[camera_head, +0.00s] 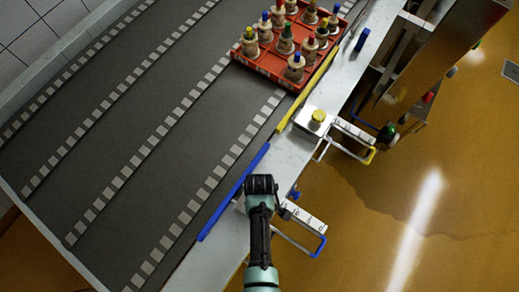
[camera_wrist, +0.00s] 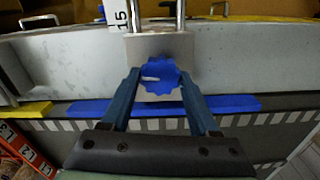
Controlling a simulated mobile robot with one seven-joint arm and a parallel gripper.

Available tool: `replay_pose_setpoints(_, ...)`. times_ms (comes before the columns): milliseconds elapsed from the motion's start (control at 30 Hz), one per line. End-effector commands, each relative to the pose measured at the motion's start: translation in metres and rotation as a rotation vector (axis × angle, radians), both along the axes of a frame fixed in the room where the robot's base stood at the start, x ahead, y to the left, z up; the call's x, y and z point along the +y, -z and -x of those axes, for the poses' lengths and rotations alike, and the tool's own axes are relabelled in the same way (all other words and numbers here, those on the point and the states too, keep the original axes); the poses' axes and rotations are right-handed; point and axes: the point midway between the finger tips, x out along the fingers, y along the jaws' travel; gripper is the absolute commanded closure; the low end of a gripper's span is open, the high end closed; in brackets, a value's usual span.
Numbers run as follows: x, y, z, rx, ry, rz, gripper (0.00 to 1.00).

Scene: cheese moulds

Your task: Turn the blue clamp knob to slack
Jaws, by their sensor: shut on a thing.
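The blue clamp knob (camera_wrist: 160,77) is a scalloped disc with a pale mark on its face, in the middle of the wrist view. It sits on a grey metal block (camera_wrist: 182,45) at the belt's edge rail. My gripper (camera_wrist: 160,88) has its two fingers on either side of the knob and is shut on it. In the head view my gripper (camera_head: 262,185) hides the knob from above. A blue guide bar (camera_head: 234,192) lies along the belt edge beside it, and a scale with a blue-ended handle (camera_head: 305,218) extends to the right.
A yellow knob (camera_head: 318,115) with a yellow guide bar (camera_head: 306,92) stands further up the rail. A red crate (camera_head: 262,70) of several moulds with coloured tops sits on the belt. The dark belt (camera_head: 120,130) to the left is clear. Orange floor (camera_head: 440,220) lies to the right.

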Motion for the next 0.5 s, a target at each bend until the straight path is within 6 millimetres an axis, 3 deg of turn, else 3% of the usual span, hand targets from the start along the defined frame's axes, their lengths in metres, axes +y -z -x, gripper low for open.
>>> replay_pose_setpoints(500,0.0004,-0.0005,-0.0011,-0.002,-0.152,-0.001,0.95)
